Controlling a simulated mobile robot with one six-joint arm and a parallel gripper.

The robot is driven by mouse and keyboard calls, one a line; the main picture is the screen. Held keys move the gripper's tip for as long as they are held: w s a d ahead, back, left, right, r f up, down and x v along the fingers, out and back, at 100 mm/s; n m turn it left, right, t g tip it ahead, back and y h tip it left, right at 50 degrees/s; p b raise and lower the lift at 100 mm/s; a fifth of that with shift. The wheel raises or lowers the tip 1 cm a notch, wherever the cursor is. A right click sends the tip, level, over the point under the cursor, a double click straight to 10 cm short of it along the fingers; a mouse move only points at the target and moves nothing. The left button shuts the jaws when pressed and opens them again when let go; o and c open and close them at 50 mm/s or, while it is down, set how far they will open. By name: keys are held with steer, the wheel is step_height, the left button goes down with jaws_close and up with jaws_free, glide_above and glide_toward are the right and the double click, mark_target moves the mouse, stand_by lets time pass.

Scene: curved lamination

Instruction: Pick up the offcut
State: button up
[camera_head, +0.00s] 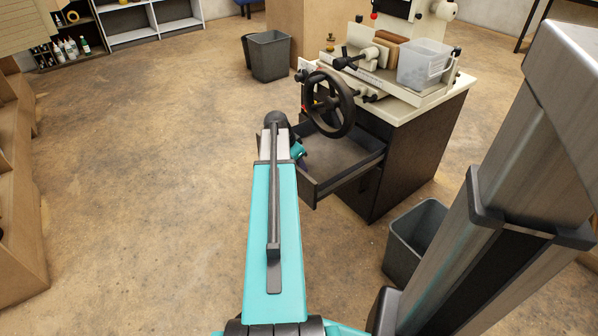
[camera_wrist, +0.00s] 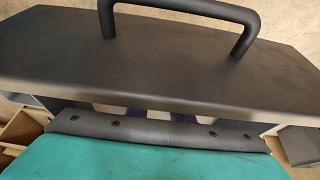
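I cannot make out an offcut in either view. A dark drawer (camera_head: 345,180) stands pulled out of the machine cabinet, and the part of its floor that shows looks bare. My gripper (camera_head: 301,158) is at the left side of the drawer, mostly hidden behind my teal arm. In the wrist view, a dark panel with a bar handle (camera_wrist: 180,12) fills the upper part. My teal gripper body fills the bottom, and small dark blue parts show between them. The fingertips are not clear, so I cannot tell whether they hold anything.
The cabinet (camera_head: 415,150) carries a machine with a handwheel (camera_head: 329,104) above the drawer and a clear bin (camera_head: 425,63). A grey bin (camera_head: 415,235) stands at the cabinet's right front, another (camera_head: 270,56) behind. The floor at left is clear.

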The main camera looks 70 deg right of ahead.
jaws_close()
step_height(320, 180, up, 10)
steer(key=p, duration=0.3)
stand_by(0.3)
stand_by(0.5)
